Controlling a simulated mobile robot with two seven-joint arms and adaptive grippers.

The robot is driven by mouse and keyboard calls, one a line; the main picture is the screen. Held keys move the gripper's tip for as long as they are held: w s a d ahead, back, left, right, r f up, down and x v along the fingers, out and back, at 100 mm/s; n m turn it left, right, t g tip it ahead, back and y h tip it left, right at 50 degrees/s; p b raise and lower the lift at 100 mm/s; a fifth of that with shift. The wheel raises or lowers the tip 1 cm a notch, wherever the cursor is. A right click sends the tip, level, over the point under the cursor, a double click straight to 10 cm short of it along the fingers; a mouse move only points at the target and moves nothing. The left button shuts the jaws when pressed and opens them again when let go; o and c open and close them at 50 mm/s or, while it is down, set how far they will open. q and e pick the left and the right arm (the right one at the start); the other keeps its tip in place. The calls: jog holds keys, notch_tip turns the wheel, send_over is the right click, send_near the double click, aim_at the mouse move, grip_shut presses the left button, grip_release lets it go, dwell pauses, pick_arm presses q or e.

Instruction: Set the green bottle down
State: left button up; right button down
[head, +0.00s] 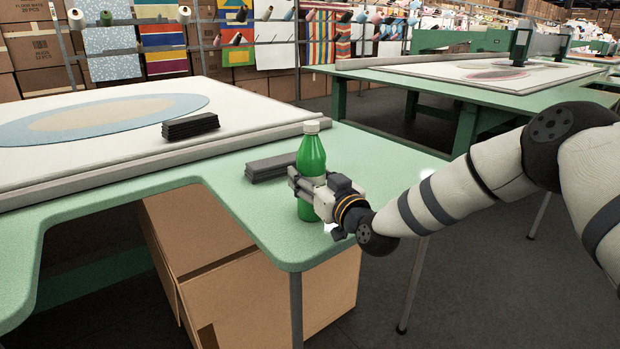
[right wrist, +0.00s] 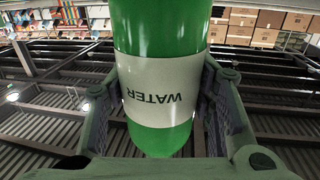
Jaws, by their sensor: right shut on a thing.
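The green bottle (head: 311,155) has a white cap and stands upright at the right part of the green table (head: 250,215). Its base looks to be at the tabletop, but I cannot tell whether it touches. My right gripper (head: 308,188) is closed around the bottle's middle from the right. In the right wrist view the green bottle (right wrist: 160,28) fills the space between the two fingers of my right gripper (right wrist: 160,105), and its white label reads WATER upside down. My left gripper is in neither view.
Another dark stack (head: 190,127) lies on the white tufting frame (head: 90,165) to the left. Cardboard boxes (head: 205,255) stand under the table. Bare tabletop lies left and in front of the bottle.

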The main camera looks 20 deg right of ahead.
jog(key=c, duration=0.7)
grip_release()
jog(key=shift+c, duration=0.2)
